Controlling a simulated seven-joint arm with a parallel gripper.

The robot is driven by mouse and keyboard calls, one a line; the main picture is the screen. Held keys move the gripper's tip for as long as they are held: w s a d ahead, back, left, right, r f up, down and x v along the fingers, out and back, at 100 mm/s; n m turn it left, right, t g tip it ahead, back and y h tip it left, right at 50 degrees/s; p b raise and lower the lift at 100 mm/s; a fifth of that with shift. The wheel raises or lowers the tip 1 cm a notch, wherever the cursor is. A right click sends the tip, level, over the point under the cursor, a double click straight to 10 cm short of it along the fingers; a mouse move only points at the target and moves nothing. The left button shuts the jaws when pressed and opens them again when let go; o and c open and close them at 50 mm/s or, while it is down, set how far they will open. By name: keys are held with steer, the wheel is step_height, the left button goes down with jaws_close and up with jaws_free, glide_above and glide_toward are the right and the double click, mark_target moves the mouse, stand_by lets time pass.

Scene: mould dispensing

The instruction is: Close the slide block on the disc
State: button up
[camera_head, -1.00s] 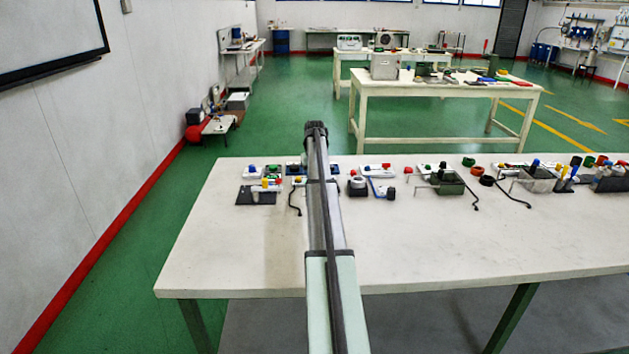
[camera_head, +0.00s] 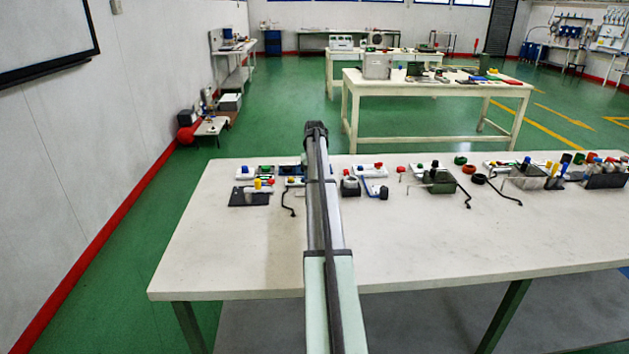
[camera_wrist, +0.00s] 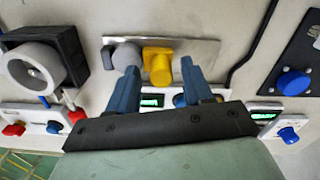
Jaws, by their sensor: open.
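In the wrist view a metal plate (camera_wrist: 206,50) carries a round grey disc (camera_wrist: 127,55) and a yellow slide block (camera_wrist: 158,66) side by side, the block right of the disc and close to it. My gripper (camera_wrist: 160,68) has two blue fingers spread apart over the plate's near edge. The left fingertip overlaps the disc's lower edge in the picture, and the right one is right of the yellow block. I cannot tell whether either finger touches them. In the head view my arm hides part of the table's far row, and I cannot make out the plate or fingers there.
A black housing with a white ring (camera_wrist: 32,70) stands left of the plate. A black panel with a blue knob (camera_wrist: 293,82) is on the right. White units with small displays lie below. The table's near part (camera_head: 430,240) is clear; its far edge holds several devices.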

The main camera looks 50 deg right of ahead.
steer(key=shift+r, duration=0.1)
step_height(320, 180, up, 14)
steer(key=shift+f, duration=0.2)
stand_by(0.3)
steer(key=shift+c, duration=0.2)
